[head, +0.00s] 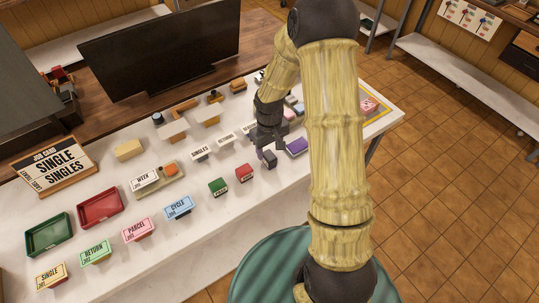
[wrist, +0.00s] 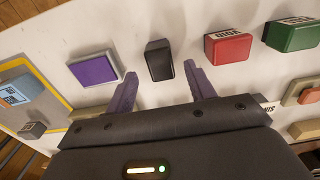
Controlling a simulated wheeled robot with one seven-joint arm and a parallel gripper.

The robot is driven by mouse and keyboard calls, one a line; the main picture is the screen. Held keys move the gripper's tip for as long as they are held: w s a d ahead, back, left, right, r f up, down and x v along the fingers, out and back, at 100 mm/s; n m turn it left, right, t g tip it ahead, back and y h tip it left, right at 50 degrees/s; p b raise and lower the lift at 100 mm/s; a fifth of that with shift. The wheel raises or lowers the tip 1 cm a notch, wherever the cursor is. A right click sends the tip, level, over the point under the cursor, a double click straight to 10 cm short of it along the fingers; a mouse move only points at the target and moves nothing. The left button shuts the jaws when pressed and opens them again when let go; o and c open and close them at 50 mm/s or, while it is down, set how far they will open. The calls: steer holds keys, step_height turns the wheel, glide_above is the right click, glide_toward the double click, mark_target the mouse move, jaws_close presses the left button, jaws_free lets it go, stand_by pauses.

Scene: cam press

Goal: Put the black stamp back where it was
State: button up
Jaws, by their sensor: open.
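The black stamp (wrist: 158,60) is a small dark block standing on the white table, ahead of my gripper in the wrist view. It also shows in the head view (head: 269,160), just in front of my gripper (head: 268,143). My gripper (wrist: 160,73) is open and empty, with its two purple fingers apart to the left and right of the stamp in the wrist picture. Whether the fingers reach down around it or are still short of it I cannot tell.
A purple block (wrist: 95,69) lies to the stamp's left in the wrist view; a red block (wrist: 228,47) and a green block (wrist: 293,35) stand to its right. Label stands, a red tray (head: 100,207) and a green tray (head: 47,234) fill the table's left part.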

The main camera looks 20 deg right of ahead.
mark_target(269, 156)
step_height(269, 156, up, 8)
steer(key=shift+f+b, duration=0.2)
steer(key=shift+b, duration=0.25)
steer(key=shift+a, duration=0.1)
steer(key=s+r+m+t, duration=0.1)
steer(key=s+r, duration=0.2)
steer(key=s, duration=0.4)
steer(key=s+r+m+t, duration=0.1)
steer(key=s+r+m, duration=0.1)
steer(key=s, duration=0.5)
steer(key=shift+s+r+m+t, duration=0.15)
steer(key=shift+r+m+t, duration=0.15)
steer(key=shift+r, duration=0.45)
